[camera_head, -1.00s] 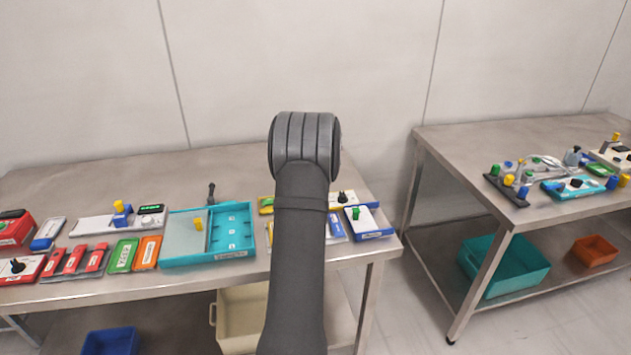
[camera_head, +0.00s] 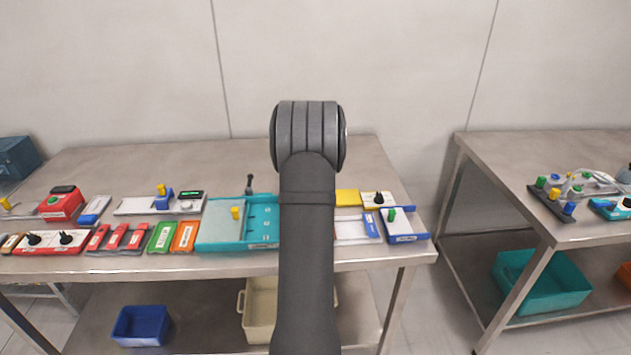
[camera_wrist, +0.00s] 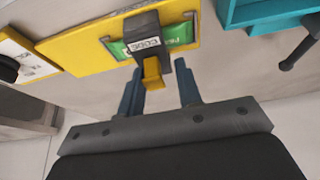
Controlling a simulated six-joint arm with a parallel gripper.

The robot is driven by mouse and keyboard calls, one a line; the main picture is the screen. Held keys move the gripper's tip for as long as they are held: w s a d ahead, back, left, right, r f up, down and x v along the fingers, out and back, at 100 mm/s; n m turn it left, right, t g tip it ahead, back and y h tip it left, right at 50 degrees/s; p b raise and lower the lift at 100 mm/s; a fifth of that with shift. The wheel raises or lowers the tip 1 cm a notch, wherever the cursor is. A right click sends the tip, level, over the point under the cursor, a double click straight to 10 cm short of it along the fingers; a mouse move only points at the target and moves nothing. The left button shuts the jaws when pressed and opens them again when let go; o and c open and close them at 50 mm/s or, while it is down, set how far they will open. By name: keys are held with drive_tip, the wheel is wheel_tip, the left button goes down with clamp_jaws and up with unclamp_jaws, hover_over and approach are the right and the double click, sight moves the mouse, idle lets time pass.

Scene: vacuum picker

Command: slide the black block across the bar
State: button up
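In the wrist view a black block (camera_wrist: 143,27) with a yellow tab (camera_wrist: 152,72) sits across a green labelled strip (camera_wrist: 178,35) on a yellow board (camera_wrist: 85,48). The strip appears to be the bar, but I cannot be certain. My gripper (camera_wrist: 158,70) is open, with its two blue fingers apart on either side of the yellow tab, and I see gaps on both sides. In the head view the yellow board (camera_head: 347,197) shows only partly beside my arm; the block, strip and gripper are hidden behind the arm.
A teal tray (camera_head: 264,212) lies left of my arm; its edge also shows in the wrist view (camera_wrist: 232,14). A blue-edged box with a green knob (camera_head: 402,222) and a white panel with a black knob (camera_head: 371,200) lie to the right. The table behind is bare.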

drive_tip(key=shift+o, duration=0.2)
drive_tip(key=shift+d, duration=0.1)
drive_tip(key=shift+r, duration=0.1)
drive_tip(key=shift+s+r, duration=0.1)
drive_tip(key=shift+r, duration=0.15)
drive_tip(key=v, duration=1.6)
drive_tip(key=shift+s+r, duration=0.25)
drive_tip(key=shift+r, duration=0.05)
drive_tip(key=shift+f, duration=0.1)
drive_tip(key=x, duration=1.7)
drive_tip(key=shift+w, duration=0.15)
drive_tip(key=shift+d+f, duration=0.1)
drive_tip(key=shift+d, duration=0.1)
